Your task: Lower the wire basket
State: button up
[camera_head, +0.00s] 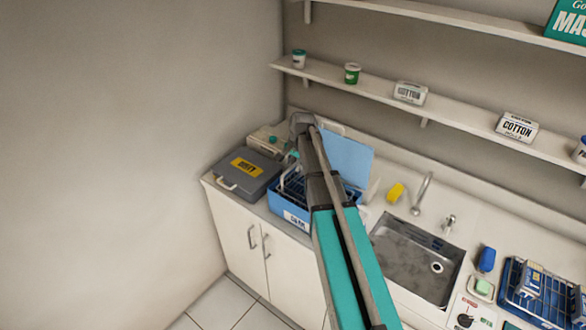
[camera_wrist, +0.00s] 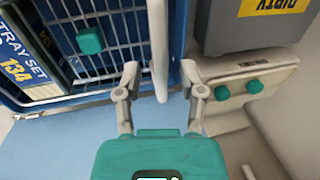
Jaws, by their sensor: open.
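In the head view the basket (camera_head: 292,186) sits in the blue bin (camera_head: 288,214), partly hidden by my arm. My gripper (camera_wrist: 161,82) is open, its fingers apart near the bin's edge. A pale upright bar (camera_wrist: 158,45) shows between the fingertips; I cannot tell whether they touch it. The bin's light-blue lid (camera_head: 348,158) stands open.
A grey box labelled "DIRTY" (camera_head: 246,174) stands left of the bin. A pale unit with two teal knobs (camera_wrist: 238,88) lies behind it. A sink (camera_head: 415,262), tap (camera_head: 421,195) and yellow item (camera_head: 395,193) are to the right. A shelf (camera_head: 450,115) runs above.

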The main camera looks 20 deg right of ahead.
jog(key=shift+f, duration=0.3)
jog(key=shift+c, duration=0.2)
grip_shut()
